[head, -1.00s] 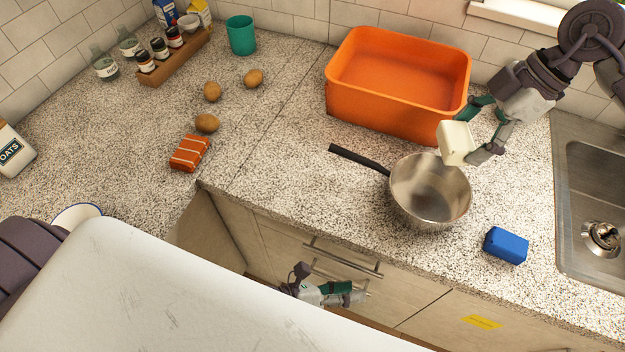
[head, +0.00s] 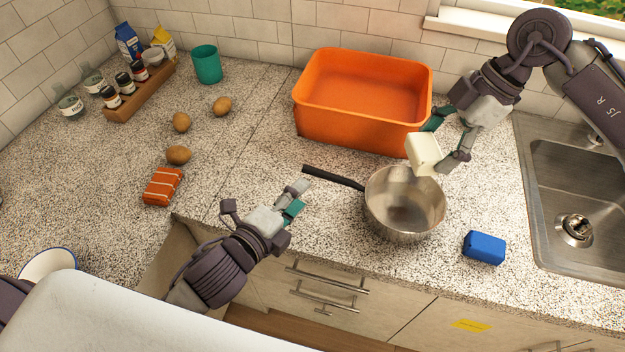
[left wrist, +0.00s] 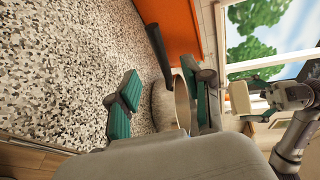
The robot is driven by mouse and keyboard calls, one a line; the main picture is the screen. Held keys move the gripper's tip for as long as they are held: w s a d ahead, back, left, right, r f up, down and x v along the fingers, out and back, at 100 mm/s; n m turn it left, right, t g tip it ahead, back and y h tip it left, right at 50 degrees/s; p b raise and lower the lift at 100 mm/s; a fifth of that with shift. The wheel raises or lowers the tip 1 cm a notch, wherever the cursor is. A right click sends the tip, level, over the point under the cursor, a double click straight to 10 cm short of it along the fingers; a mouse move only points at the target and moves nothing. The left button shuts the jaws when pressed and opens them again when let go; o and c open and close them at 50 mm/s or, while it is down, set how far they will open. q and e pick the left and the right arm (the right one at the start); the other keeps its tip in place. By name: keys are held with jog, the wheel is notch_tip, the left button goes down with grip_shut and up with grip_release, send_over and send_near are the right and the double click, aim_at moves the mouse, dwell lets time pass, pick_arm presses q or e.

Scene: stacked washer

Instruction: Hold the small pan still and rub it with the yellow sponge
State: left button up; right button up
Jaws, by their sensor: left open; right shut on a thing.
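The small steel pan (head: 404,204) stands on the counter with its black handle (head: 334,178) pointing left and back. My left gripper (head: 299,198) is open and empty, just in front of the handle's free end. In the left wrist view the handle (left wrist: 157,55) and part of the pan (left wrist: 166,105) show beyond its green fingers (left wrist: 160,100). My right gripper (head: 440,142) is shut on the pale yellow sponge (head: 423,153), above the pan's back right rim. The sponge also shows in the left wrist view (left wrist: 240,97).
A blue sponge-like block (head: 484,247) lies right of the pan, near the sink (head: 580,190). An orange tub (head: 362,100) stands behind the pan. Several potatoes (head: 179,155) and an orange-red packet (head: 163,186) lie to the left.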

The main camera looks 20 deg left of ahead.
aim_at(320, 177)
pick_arm(q)
jog(key=x, duration=0.9)
jog(key=shift+w+d+f, duration=0.1)
jog(key=shift+w, duration=0.2)
grip_shut()
